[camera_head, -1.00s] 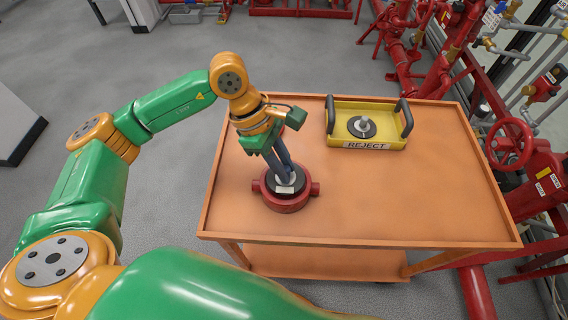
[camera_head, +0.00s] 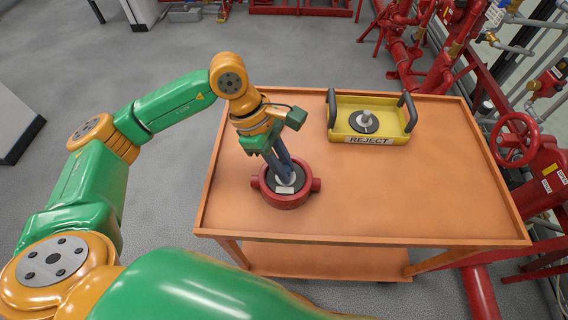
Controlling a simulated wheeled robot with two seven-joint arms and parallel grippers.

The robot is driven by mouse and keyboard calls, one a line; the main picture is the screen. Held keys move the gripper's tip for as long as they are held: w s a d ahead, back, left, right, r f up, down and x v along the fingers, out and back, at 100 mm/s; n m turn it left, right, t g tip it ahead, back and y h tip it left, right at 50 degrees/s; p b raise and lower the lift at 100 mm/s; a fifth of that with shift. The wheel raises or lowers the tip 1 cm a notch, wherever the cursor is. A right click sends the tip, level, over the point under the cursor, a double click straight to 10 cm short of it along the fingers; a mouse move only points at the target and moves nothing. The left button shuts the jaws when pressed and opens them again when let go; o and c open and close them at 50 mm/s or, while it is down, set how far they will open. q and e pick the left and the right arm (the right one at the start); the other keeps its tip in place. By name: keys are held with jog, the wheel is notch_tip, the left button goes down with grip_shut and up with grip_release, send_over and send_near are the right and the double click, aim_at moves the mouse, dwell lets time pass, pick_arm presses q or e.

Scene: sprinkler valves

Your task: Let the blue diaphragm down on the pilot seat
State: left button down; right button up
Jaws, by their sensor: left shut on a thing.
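The red valve body with the pilot seat (camera_head: 285,203) stands on the orange cart, a round ring with a stub on each side. My left gripper (camera_head: 286,177) reaches down over it and is shut on the hub of the diaphragm (camera_head: 298,184). The diaphragm is a dark disc with a pale hub and a small white label; its blue colour is hard to make out. It lies level inside the ring, with red rim showing around it. Whether it touches the seat below cannot be told. My right gripper is not in view.
A yellow tray marked REJECT (camera_head: 368,140) with two dark handles stands at the cart's back and holds another dark disc with a grey hub (camera_head: 364,121). The orange cart top (camera_head: 400,195) is clear at right. Red pipes and a handwheel (camera_head: 515,140) stand beyond its right edge.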

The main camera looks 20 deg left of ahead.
pick_arm(q)
jog(key=c, duration=0.7)
grip_release()
jog(key=p+v, duration=0.4)
jog(key=v, duration=0.4)
jog(key=shift+p, duration=0.3)
jog(key=shift+f, duration=0.15)
